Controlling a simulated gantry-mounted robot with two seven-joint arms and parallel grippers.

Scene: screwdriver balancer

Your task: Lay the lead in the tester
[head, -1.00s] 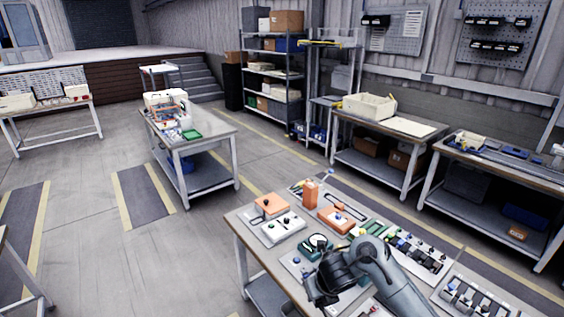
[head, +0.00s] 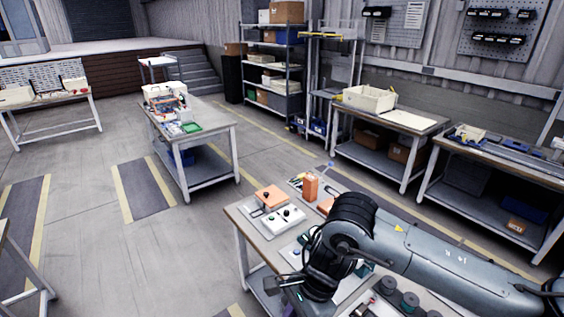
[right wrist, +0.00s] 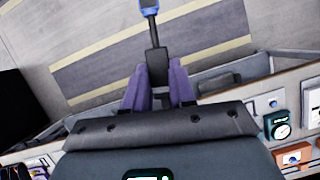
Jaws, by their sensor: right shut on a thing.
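My right gripper (right wrist: 158,85) is shut on a dark, narrow piece (right wrist: 157,62) with a thin shaft and a blue end (right wrist: 149,5); I cannot tell for certain that this is the lead. In the right wrist view the held piece is over the floor beside the bench edge. In the head view my right arm reaches over the workbench, and its hand is at the bench's near left side, with the fingers mostly hidden. A round-dial instrument in a teal housing (right wrist: 280,128) is on the bench; I cannot tell whether it is the tester. My left gripper is not in view.
The workbench (head: 236,221) holds an orange-topped unit (head: 270,198), a white panel with dark knobs (head: 284,218) and an upright orange block (head: 311,187). My arm hides much of the bench. Another table (head: 211,148) stands farther back, with open floor between.

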